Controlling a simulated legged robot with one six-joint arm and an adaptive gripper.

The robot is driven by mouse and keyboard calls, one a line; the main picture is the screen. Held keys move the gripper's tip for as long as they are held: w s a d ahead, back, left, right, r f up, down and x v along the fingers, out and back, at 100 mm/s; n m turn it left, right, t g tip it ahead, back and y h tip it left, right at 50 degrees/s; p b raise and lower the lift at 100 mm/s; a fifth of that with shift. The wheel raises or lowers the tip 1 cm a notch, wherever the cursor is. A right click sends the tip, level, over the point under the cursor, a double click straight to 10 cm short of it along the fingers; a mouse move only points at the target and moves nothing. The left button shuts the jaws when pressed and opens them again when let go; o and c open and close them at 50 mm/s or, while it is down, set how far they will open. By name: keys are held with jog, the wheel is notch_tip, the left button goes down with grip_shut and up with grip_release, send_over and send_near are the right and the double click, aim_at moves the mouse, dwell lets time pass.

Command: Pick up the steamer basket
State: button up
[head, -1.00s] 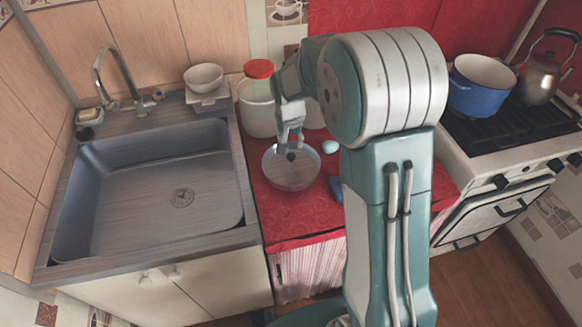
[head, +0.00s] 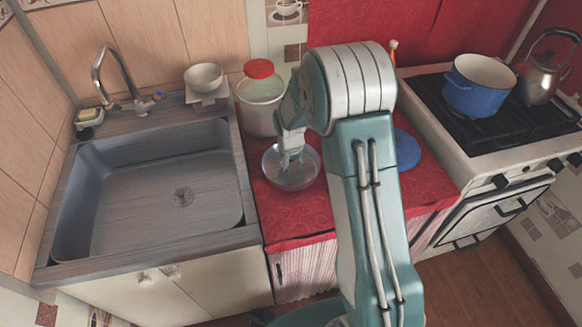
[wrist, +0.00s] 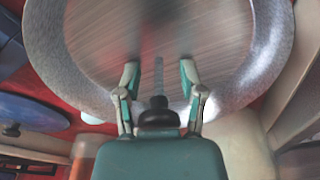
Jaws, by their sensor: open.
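The steamer basket (head: 302,182) is a round, shallow, grey metal dish on the red-covered counter, right of the sink. In the wrist view, its speckled rim and flat bottom (wrist: 100,30) fill the upper part. A thin grey post with a dark knob (wrist: 157,103) stands between my fingers and looks like the basket's centre handle. My gripper (head: 291,165) is low over the basket, pointing down into it. In the wrist view my gripper (wrist: 159,75) has its two fingers apart, one on each side of the post, with gaps visible. Whether the knob touches my palm is unclear.
A white canister with a red lid (head: 262,112) stands just behind the basket. The sink (head: 160,190) is to the left. A blue disc (head: 406,148) lies to the right, partly behind my arm. The stove holds a blue pot (head: 478,88) and a kettle (head: 540,78).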

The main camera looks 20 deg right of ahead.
grip_shut()
jog(key=shift+r, duration=0.1)
